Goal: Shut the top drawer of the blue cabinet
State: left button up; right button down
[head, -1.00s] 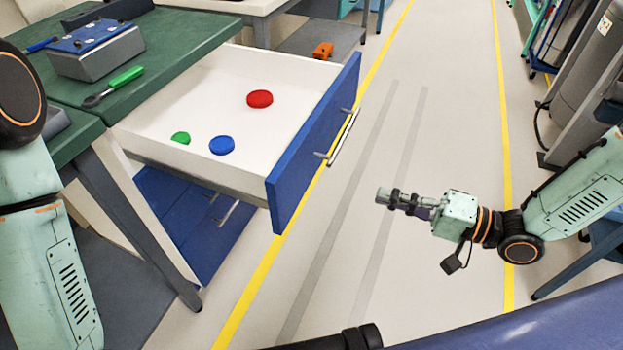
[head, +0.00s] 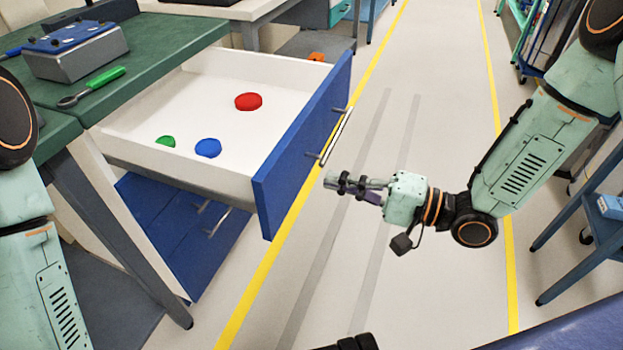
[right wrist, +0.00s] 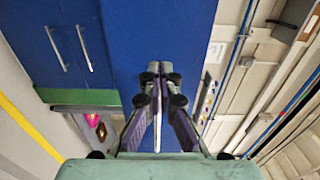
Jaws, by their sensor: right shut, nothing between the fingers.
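The top drawer (head: 300,150) of the blue cabinet (head: 175,225) stands pulled far out below the green bench top. It has a blue front with a silver bar handle (head: 336,135) and a white inside. My right gripper (head: 328,182) is shut and empty, just right of the drawer front and near the lower end of the handle; a small gap seems to show between them. In the right wrist view the shut fingertips (right wrist: 154,70) point at a broad blue panel (right wrist: 160,35). My left gripper is out of view; only its arm shows at the left edge.
Red (head: 248,101), blue (head: 208,148) and green (head: 166,141) discs lie in the drawer. The green bench (head: 150,45) carries a grey block (head: 75,60) and a green-handled tool (head: 92,87). An orange object (head: 316,57) is behind the drawer. A blue stand (head: 590,215) is at right; the floor between is clear.

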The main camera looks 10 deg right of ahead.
aim_at(295, 170)
jog(key=x, duration=0.1)
jog(key=b+x, duration=0.1)
jog(key=x, duration=0.1)
jog(key=shift+f, duration=0.2)
jog(key=shift+w+a+r+b, duration=0.15)
jog(key=shift+w+a+b, duration=0.25)
jog(key=shift+a, duration=0.15)
jog(key=shift+w+a, duration=0.3)
jog(key=shift+a, duration=0.05)
jog(key=shift+w, duration=0.1)
